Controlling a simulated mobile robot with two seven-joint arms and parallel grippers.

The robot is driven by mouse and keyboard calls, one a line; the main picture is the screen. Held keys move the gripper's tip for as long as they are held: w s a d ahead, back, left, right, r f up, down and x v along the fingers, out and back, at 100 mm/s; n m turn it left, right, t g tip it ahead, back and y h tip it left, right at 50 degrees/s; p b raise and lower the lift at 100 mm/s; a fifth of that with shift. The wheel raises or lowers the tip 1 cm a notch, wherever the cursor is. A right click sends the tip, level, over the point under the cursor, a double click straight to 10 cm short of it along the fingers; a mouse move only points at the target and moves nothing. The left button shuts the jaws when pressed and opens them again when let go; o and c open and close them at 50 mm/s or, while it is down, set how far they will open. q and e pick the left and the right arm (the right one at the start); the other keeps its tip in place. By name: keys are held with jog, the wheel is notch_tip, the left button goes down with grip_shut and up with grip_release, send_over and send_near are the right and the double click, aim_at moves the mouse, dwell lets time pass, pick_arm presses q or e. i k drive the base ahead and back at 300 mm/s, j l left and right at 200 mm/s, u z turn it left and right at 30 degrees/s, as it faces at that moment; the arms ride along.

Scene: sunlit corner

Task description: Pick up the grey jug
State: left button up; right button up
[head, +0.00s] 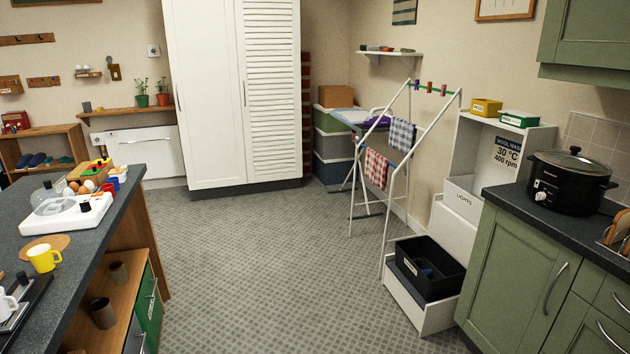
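I cannot pick out a clear grey jug in the head view. A small dark grey vessel (87,106) stands at the left end of the wall shelf at the back left; it is too small to tell whether it is a jug. Neither of my grippers is in view.
The dark left counter (95,235) holds a yellow mug (43,257), a white appliance (66,215) and other items. The patterned floor (255,260) is clear in the middle. A drying rack (390,165), white drawers and green cabinets (515,280) bound the right.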

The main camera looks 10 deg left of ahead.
aim_at(87, 105)
jog(key=i+u, duration=0.35)
jog(key=i, duration=0.4)
jog(key=i+l+u, duration=0.1)
jog(key=i+u, duration=0.25)
jog(key=i, duration=0.4)
jog(key=i+j+u, duration=0.15)
jog(key=i, duration=1.5)
jog(key=i+l+u, duration=0.1)
jog(key=i, duration=1.55)
jog(key=i+u, duration=0.15)
jog(key=i, duration=0.65)
jog(key=i+l+u, duration=0.15)
jog(key=i, duration=0.65)
jog(key=i+u, duration=0.4)
jog(key=i, duration=0.3)
jog(key=i+l+u, duration=0.15)
jog(key=i+u, duration=0.25)
jog(key=i, duration=0.35)
jog(key=i+j+u, duration=0.15)
jog(key=i+u, duration=0.25)
jog(key=i, duration=0.3)
jog(key=i+u, duration=0.45)
jog(key=i, duration=0.25)
